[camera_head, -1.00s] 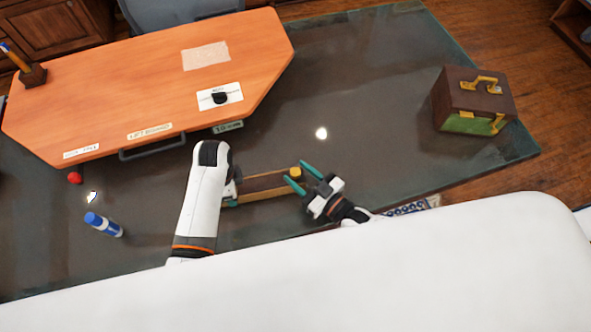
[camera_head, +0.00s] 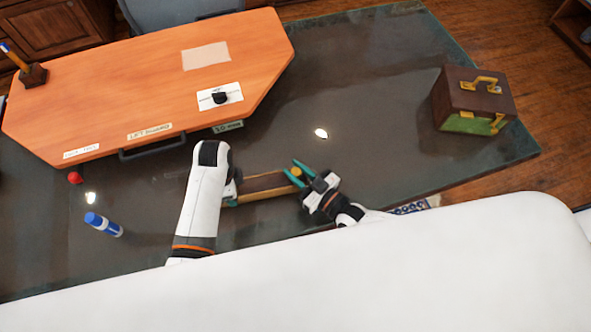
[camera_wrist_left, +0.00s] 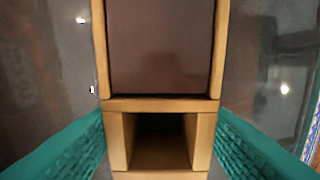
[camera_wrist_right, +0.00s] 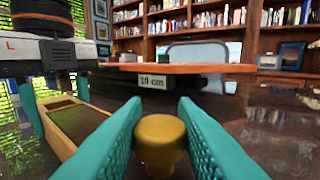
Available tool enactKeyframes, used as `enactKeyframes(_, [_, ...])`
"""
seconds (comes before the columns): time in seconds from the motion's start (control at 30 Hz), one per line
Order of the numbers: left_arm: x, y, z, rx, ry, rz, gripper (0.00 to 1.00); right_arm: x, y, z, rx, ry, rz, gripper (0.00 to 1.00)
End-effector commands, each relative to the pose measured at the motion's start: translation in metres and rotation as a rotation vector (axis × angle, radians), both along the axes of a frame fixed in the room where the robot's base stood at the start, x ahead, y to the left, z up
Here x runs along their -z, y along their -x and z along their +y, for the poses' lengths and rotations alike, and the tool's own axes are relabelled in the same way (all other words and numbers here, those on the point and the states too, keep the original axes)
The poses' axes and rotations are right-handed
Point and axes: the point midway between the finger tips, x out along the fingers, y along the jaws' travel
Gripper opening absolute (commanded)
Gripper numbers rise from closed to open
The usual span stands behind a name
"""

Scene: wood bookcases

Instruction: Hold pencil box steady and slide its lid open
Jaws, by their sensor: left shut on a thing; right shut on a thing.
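The pencil box (camera_head: 262,194) lies on the dark table between my two arms, a long light-wood frame with a brown top panel. In the left wrist view, the brown panel (camera_wrist_left: 160,50) sits between wooden rails, with a small dark opening (camera_wrist_left: 160,142) at the near end. My left gripper (camera_head: 232,190) is shut on the box's left end, one teal finger on each side. My right gripper (camera_head: 293,168) is shut on the round yellow knob (camera_wrist_right: 160,140) at the right end. The knob's lower part is hidden in the head view.
An orange board (camera_head: 150,85) with labels lies behind the box. A blue-white tube (camera_head: 104,224) and red ball (camera_head: 75,177) are at left. A brown-green case (camera_head: 473,100) stands at right. The table between case and box is clear.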

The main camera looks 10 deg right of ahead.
Motion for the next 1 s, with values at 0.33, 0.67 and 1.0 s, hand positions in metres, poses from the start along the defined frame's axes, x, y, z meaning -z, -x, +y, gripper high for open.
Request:
enactKeyframes(0.33, [0.000, -0.001, 0.001, -0.001, 0.000, -0.001, 0.20, 0.002, 0.000, -0.091, 0.005, 0.009, 0.001, 0.00])
enactKeyframes(0.67, [0.000, -0.001, 0.001, 0.000, 0.000, -0.001, 0.20, 0.001, 0.000, -0.133, 0.003, 0.002, 0.002, 0.00])
enactKeyframes(1.0, [0.000, -0.001, 0.001, 0.000, -0.001, -0.001, 0.20, 0.001, 0.000, -0.132, 0.002, 0.002, 0.002, 0.39])
